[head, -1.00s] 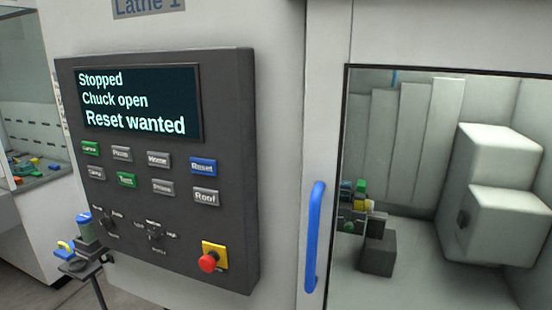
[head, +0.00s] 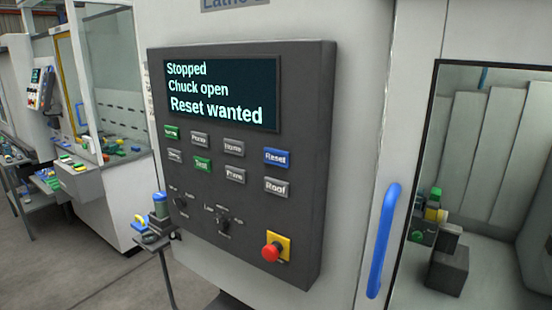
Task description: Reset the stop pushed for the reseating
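The dark control panel (head: 240,180) of the lathe faces me in the middle of the view. Its screen (head: 222,94) reads "Stopped", "Chuck open" and "Reset wanted". The red stop button (head: 271,252) sits on a yellow plate at the panel's lower right. The blue Reset button (head: 276,157) is above it on the panel's right side. Whether the stop button is pushed in, I cannot tell. Neither of my grippers is in view.
A blue handle (head: 384,240) stands right of the panel, beside the lathe's window. A small stand (head: 155,240) with blue and yellow items is left of the panel. Another machine (head: 100,110) and a table with coloured parts are at far left. Grey floor shows at lower left.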

